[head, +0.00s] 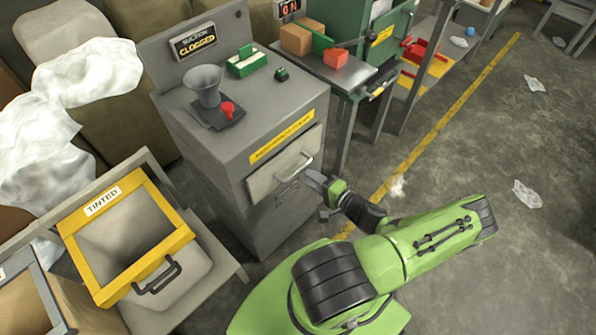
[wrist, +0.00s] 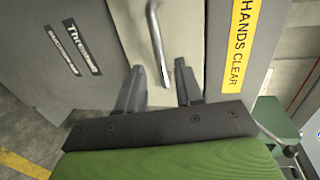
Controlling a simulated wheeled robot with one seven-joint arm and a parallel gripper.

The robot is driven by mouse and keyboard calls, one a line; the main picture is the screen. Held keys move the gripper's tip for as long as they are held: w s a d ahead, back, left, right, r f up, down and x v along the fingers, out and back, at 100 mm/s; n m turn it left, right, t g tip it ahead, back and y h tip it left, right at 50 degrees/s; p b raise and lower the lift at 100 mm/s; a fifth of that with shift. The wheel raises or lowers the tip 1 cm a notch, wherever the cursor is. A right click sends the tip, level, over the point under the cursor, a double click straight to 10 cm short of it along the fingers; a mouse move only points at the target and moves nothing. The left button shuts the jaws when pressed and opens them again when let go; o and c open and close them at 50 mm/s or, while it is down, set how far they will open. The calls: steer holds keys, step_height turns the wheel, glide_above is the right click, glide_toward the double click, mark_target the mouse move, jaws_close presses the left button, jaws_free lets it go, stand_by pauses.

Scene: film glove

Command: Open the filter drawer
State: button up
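The grey cabinet (head: 225,130) has a pale drawer front (head: 262,184) below a yellow label. A curved metal bar handle (head: 296,167) is on that front. The drawer looks closed or nearly so. In the wrist view the drawer front (wrist: 185,25) fills the top middle, with the handle (wrist: 156,45) running down it. My gripper (head: 312,184) is at the drawer's lower right, close to the handle. In the wrist view my gripper (wrist: 158,70) is open, and the handle's lower end shows between its two fingers. I see no clear finger contact with the handle.
A yellow-rimmed bin marked TINTED (head: 75,245) stands left of the cabinet. A green machine with a metal table (head: 335,75) stands at the back right. Grey floor with a yellow line (head: 440,125) and scraps of film lies open at right.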

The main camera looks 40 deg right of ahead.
mark_target(299, 170)
steer(key=w, duration=0.3)
steer(key=w+f+b, duration=0.1)
steer(key=w, duration=0.2)
steer(key=shift+w+f, duration=0.2)
steer(key=shift+w, duration=0.05)
steer(key=shift+a, duration=0.1)
jaws_close()
